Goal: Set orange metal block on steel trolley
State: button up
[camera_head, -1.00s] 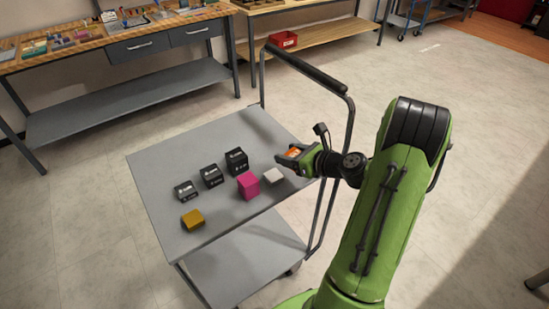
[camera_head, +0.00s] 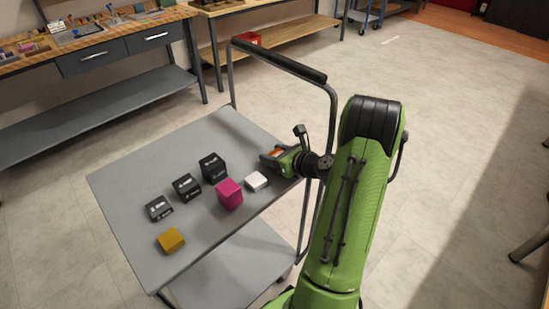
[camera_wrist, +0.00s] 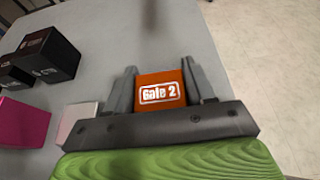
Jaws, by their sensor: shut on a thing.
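The orange metal block (camera_wrist: 160,90), marked "Gate 2", is between the two grey fingers of my gripper (camera_wrist: 162,88) in the wrist view. My gripper is shut on it. In the head view, my gripper (camera_head: 276,157) is over the right part of the grey steel trolley's top (camera_head: 225,130), beside the white block, and the orange block (camera_head: 275,152) shows as a small patch. I cannot tell whether the block touches the trolley top, as its underside is hidden.
On the trolley stand a white block (camera_head: 256,181), a magenta block (camera_head: 229,194), a yellow block (camera_head: 171,240) and black blocks (camera_head: 187,187) (camera_head: 213,167) (camera_head: 159,208). The trolley's handle (camera_head: 280,60) rises at the far right end. The top's far left part is clear.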

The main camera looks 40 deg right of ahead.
jog(key=o, duration=1.2)
